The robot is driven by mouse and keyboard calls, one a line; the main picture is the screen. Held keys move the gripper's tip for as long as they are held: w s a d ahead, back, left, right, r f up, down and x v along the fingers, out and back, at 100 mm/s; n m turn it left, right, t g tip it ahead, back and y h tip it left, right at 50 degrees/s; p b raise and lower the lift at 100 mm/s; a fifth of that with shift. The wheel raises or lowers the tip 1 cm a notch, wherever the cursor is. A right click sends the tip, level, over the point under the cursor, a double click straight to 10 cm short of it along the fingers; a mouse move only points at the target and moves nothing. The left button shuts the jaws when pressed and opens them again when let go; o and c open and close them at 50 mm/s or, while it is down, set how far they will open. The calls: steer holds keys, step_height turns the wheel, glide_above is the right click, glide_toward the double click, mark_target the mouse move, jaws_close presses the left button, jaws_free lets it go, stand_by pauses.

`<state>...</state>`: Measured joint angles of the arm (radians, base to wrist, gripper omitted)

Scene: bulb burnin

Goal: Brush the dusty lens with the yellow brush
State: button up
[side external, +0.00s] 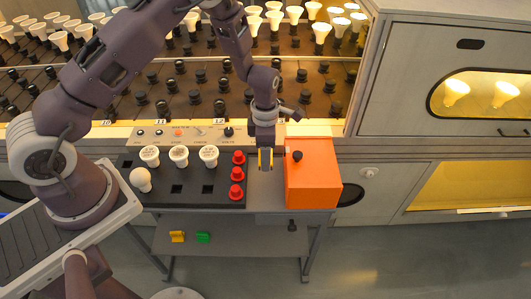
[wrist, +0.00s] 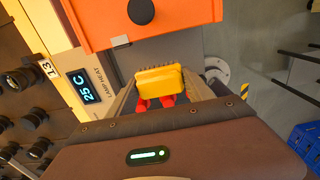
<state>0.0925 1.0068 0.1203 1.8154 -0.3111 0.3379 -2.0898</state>
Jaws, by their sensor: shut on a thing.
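My gripper (side external: 265,160) is shut on the yellow brush and points down between the red knobs and the orange box. Three white reflector lamps, left (side external: 150,155), middle (side external: 179,155) and right (side external: 209,156), stand in a row on the dark tray (side external: 160,199), left of my gripper. I cannot tell which lens is dusty.
Several red knobs (side external: 237,174) stand between the lamps and my gripper. The orange box (side external: 313,182) with a black knob is close on the right. A control panel (side external: 190,133) and racks of lamps are behind. A yellow (side external: 177,236) and a green block (side external: 203,237) show below.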

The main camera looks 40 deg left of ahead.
steer(key=s+a+r, duration=0.2)
steer(key=a, duration=0.5)
steer(key=s+a+r, duration=0.1)
steer(key=s+a, duration=0.1)
steer(key=a, duration=0.5)
glide_toward(177, 156)
steer(key=w+a+r, duration=0.2)
steer(key=w+a, duration=0.1)
steer(key=shift+w+a+f, duration=0.1)
steer(key=shift+w+f, duration=0.05)
steer(key=shift+f, duration=2.95)
steer(key=shift+s+d+f, duration=0.15)
steer(key=shift+f, duration=0.35)
steer(key=shift+s+d+f, duration=0.15)
steer(key=shift+f, duration=0.35)
steer(key=shift+c, duration=0.6)
steer(key=shift+s+d+f, duration=0.1)
steer(key=shift+s+d, duration=1)
steer(key=shift+d, duration=0.05)
steer(key=shift+s+d, duration=0.5)
steer(key=shift+d, duration=0.1)
steer(key=shift+w+a, duration=0.25)
steer(key=shift+a, duration=0.1)
steer(key=shift+c, duration=0.8)
steer(key=shift+w+a, duration=1.7)
steer(key=shift+a, duration=0.1)
step_height(177, 156, up, 8)
